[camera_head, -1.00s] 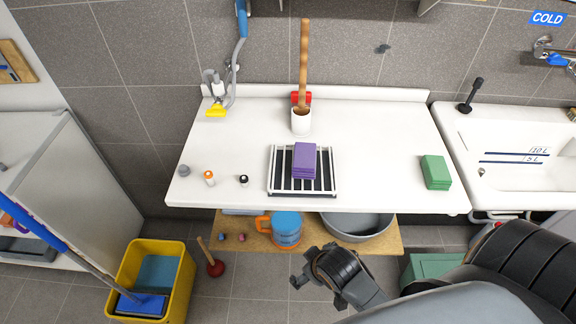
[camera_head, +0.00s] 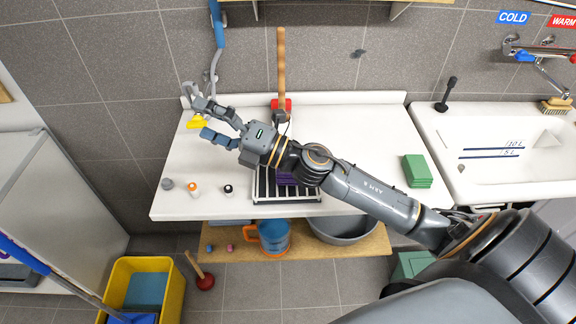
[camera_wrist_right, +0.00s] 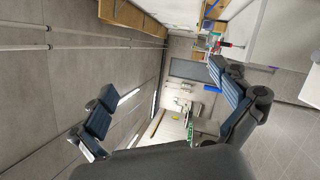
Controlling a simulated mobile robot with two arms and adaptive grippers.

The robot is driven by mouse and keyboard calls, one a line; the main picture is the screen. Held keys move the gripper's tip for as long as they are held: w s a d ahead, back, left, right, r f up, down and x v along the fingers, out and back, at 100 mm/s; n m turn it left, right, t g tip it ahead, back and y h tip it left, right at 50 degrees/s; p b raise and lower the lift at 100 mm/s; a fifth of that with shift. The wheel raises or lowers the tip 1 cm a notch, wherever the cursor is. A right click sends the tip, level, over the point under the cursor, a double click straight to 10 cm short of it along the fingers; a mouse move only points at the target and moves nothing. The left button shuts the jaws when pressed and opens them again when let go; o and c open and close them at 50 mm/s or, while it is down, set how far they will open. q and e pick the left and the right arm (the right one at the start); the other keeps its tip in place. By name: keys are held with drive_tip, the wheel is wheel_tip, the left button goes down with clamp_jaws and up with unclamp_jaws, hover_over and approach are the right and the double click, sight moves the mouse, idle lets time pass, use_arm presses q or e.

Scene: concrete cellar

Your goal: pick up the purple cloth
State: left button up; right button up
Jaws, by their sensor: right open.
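The purple cloth (camera_head: 287,179) lies folded on a black and white rack (camera_head: 262,197) on the white counter. In the head view my right forearm passes over it and hides most of it. My right gripper (camera_head: 207,119) is open above the counter's back left part, left of and farther back than the cloth. It appears close to a yellow nozzle, but I cannot tell if they touch. In the right wrist view its fingers (camera_wrist_right: 165,98) are apart with nothing between them, and the cloth is not visible there. My left gripper is not in view.
A green folded stack (camera_head: 417,171) lies at the counter's right. Small bottles (camera_head: 192,187) stand at its front left. A hammer-like tool (camera_head: 281,75) stands behind the rack. A sink (camera_head: 490,150) adjoins on the right. A yellow bucket (camera_head: 172,293) stands below on the floor.

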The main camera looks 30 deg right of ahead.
drive_tip(key=s+d+f+n+g+h, duration=0.2)
drive_tip(key=d+f+n+g, duration=0.3)
drive_tip(key=n+g, duration=0.8)
drive_tip(key=s+d+f+n+h, duration=0.15)
drive_tip(key=d+h, duration=0.25)
drive_tip(key=d, duration=0.4)
drive_tip(key=s+d+f+n+h, duration=0.1)
drive_tip(key=d+f+n+h, duration=0.25)
drive_tip(key=d, duration=0.55)
drive_tip(key=shift+m+g+h, duration=0.35)
drive_tip(key=shift+m+g, duration=0.05)
drive_tip(key=shift+m, duration=0.1)
drive_tip(key=x, duration=0.2)
drive_tip(key=p+x, duration=0.1)
drive_tip(key=x, duration=0.1)
drive_tip(key=p+x, duration=0.1)
drive_tip(key=x, duration=0.2)
drive_tip(key=shift+w+a+r, duration=0.2)
drive_tip(key=shift+w+a, duration=0.1)
drive_tip(key=shift+w, duration=0.1)
drive_tip(key=p+x, duration=0.3)
drive_tip(key=x, duration=0.2)
drive_tip(key=shift+s+d, duration=0.15)
drive_tip(key=shift+s, duration=0.05)
drive_tip(key=shift+w+f, duration=0.1)
drive_tip(key=shift+f, duration=0.2)
drive_tip(key=c, duration=0.7)
